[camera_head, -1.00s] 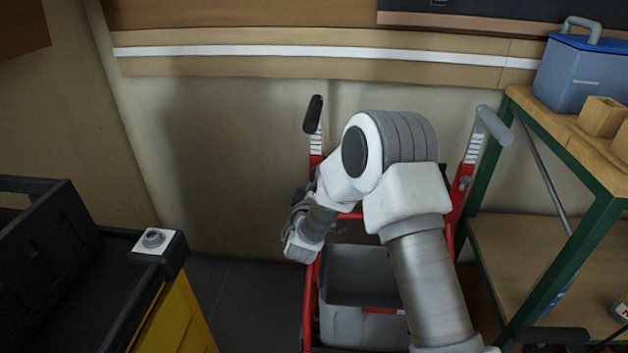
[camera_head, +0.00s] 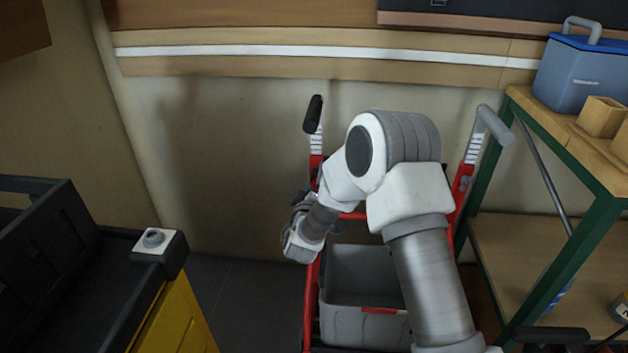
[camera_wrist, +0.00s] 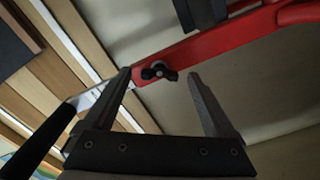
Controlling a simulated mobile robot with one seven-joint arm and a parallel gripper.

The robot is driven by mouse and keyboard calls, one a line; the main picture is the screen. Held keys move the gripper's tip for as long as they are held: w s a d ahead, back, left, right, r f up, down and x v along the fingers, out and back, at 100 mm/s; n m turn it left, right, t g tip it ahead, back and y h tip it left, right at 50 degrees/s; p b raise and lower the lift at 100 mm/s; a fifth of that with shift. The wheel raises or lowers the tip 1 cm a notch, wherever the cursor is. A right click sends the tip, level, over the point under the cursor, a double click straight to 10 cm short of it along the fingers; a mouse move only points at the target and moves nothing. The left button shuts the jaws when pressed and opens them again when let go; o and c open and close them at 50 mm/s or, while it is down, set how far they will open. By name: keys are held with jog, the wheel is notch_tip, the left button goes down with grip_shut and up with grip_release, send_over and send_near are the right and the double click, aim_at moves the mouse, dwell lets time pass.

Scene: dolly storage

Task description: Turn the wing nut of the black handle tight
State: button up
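The dolly's black handle (camera_head: 314,112) stands at the left upright in the head view. It also shows as a dark bar at lower left in the wrist view (camera_wrist: 42,140). The small black wing nut (camera_wrist: 158,72) sits on the red frame in the wrist view, its wings spread roughly sideways. My gripper (camera_wrist: 159,78) is open, with its fingertips on either side of the wing nut in the picture; a gap shows on both sides. I cannot tell the depth between them. In the head view the wing nut is hidden and my wrist is beside the left upright.
The red dolly frame (camera_head: 316,172) holds a grey crate (camera_head: 362,325) low down. A grey handle (camera_head: 493,125) tops the right upright. A green-framed shelf (camera_head: 572,255) stands right, and a black and yellow cart (camera_head: 172,318) left. Open floor lies between cart and dolly.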

jog(key=s+p, duration=0.3)
jog(key=s, duration=1.4)
jog(key=shift+s+a, duration=0.2)
jog(key=shift+a, duration=0.05)
